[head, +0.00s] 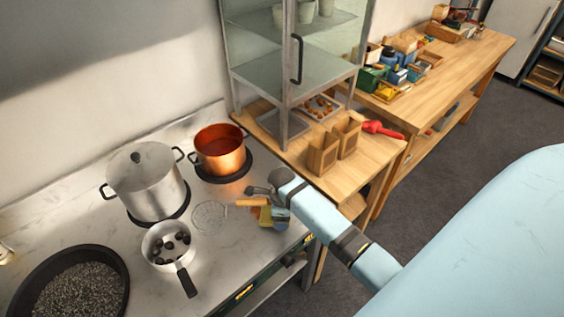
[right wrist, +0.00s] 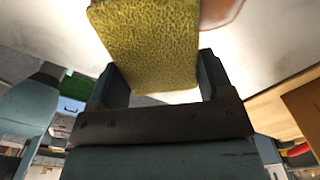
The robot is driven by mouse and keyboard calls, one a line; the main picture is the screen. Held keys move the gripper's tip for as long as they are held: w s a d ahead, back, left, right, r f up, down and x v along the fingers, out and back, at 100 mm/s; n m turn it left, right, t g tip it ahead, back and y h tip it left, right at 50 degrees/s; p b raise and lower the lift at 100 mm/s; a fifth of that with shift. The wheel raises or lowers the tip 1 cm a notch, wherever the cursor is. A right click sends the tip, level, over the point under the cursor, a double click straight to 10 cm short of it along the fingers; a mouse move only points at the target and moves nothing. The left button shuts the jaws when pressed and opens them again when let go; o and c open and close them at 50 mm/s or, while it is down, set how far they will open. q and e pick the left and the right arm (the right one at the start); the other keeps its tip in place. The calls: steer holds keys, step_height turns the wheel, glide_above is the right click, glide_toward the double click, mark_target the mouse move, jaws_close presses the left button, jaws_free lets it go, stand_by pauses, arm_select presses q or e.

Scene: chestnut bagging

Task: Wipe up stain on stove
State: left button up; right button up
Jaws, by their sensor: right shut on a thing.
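My right gripper (head: 268,212) is over the right part of the metal stove top (head: 225,262) in the head view. In the right wrist view my right gripper (right wrist: 160,82) is shut on a yellow-green sponge (right wrist: 150,45), which extends out beyond the fingers. The sponge is small and partly covered by the gripper in the head view. A brownish patch (right wrist: 222,10) with a pale rim shows beside the sponge at the top of the right wrist view; I cannot tell whether it is the stain. I cannot tell whether the sponge touches the surface. My left gripper is not in view.
A copper pot (head: 220,155) and a lidded steel pot (head: 146,190) stand behind and left. A small pan (head: 162,254) with dark chestnuts, a wire skimmer (head: 209,217) and a wide black pan (head: 30,285) are on the stove. Wooden boxes (head: 323,158) stand at right.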

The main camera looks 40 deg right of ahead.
steer(key=shift+f, duration=0.7)
